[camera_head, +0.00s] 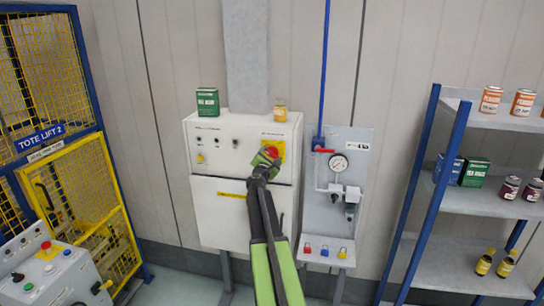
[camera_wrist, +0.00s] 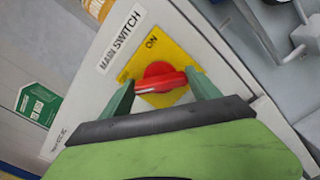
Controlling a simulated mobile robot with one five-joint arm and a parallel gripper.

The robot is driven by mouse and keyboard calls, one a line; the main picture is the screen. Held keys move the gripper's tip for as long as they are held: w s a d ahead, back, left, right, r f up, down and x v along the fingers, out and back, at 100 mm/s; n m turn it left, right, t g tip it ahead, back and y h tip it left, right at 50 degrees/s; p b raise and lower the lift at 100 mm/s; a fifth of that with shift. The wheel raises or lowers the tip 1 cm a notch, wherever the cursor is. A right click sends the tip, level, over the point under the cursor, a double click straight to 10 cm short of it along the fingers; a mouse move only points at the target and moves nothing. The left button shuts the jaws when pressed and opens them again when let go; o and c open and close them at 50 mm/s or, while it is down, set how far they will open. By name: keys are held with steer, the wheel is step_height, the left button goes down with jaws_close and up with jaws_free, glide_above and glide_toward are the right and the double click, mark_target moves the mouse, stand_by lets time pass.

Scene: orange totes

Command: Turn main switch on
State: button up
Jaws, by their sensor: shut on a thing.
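The main switch is a red rotary knob (camera_wrist: 161,80) on a yellow plate (camera_wrist: 172,50), with "ON" printed above it and a "MAIN SWITCH" label (camera_wrist: 122,38) beside the plate. In the head view the red knob (camera_head: 271,152) is on the upper right front of a white control cabinet (camera_head: 225,135). My gripper (camera_head: 265,160) is at the knob and covers part of it. In the wrist view its green fingers stand at the two ends of the knob's bar, shut on it. The bar lies nearly level in that picture, its left end pale-marked.
A green box (camera_head: 207,101) and a jar (camera_head: 280,110) stand on the cabinet. A gauge panel (camera_head: 335,200) with a red valve handle is close on the right. A blue shelf (camera_head: 460,235) stands far right, a yellow cage (camera_head: 85,190) and grey console (camera_head: 50,280) left.

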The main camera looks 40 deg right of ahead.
steer(key=m, duration=0.5)
steer(key=shift+f+m, duration=0.1)
steer(key=shift+m, duration=0.2)
steer(key=m, duration=0.4)
steer(key=shift+s+m, duration=0.1)
steer(key=shift+m, duration=0.3)
steer(key=o, duration=1.4)
steer(key=v, duration=1.7)
steer(key=shift+a, duration=0.25)
